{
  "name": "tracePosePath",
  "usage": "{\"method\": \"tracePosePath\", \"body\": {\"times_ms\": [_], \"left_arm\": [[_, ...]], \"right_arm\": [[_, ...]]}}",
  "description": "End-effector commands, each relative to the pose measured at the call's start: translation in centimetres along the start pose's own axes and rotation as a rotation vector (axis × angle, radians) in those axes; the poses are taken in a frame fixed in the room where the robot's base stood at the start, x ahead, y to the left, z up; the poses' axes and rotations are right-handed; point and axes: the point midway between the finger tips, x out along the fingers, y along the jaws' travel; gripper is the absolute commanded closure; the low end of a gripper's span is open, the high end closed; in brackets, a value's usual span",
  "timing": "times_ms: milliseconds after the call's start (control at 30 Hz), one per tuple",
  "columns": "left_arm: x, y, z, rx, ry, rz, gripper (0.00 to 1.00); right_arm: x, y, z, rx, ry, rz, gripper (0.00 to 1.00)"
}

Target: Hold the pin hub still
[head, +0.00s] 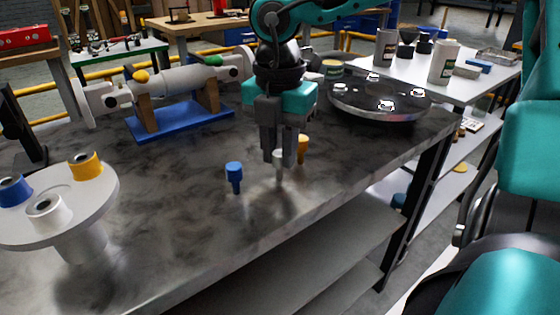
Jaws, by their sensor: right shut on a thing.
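A light-grey flanged hub (105,200), which looks like the pin hub, stands on the dark bench at the left. Blue (14,190), yellow (85,166) and silver (47,210) collars sit on its top. No gripper touches it in this view. My right gripper (278,158) points down over the middle of the bench, shut on a silver pin (279,170). The pin is upright; I cannot tell whether its lower end touches the bench. A blue pin (235,176) stands to its left and an orange pin (302,148) just behind it. My left gripper is out of view.
A shaft assembly (180,79) rests on a blue base (180,119) behind. A dark disc with several bolts (378,104) lies at the bench's right end. A white table (455,88) with cups stands beyond. The bench top between the hub and the pins is clear.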

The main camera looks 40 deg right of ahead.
Motion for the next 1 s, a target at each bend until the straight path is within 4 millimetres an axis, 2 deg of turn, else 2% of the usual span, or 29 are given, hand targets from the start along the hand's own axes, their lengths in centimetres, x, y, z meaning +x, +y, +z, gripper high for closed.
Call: {"method": "tracePosePath", "body": {"times_ms": [267,800,1000], "left_arm": [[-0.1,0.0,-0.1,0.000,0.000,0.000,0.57],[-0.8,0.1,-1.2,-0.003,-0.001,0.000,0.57],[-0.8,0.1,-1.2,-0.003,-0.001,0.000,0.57]], "right_arm": [[-0.3,0.0,0.0,0.000,0.000,0.001,1.00],[-3.4,0.0,0.0,0.001,0.000,0.000,1.00],[-3.5,0.0,0.0,0.000,0.000,0.000,1.00]]}}
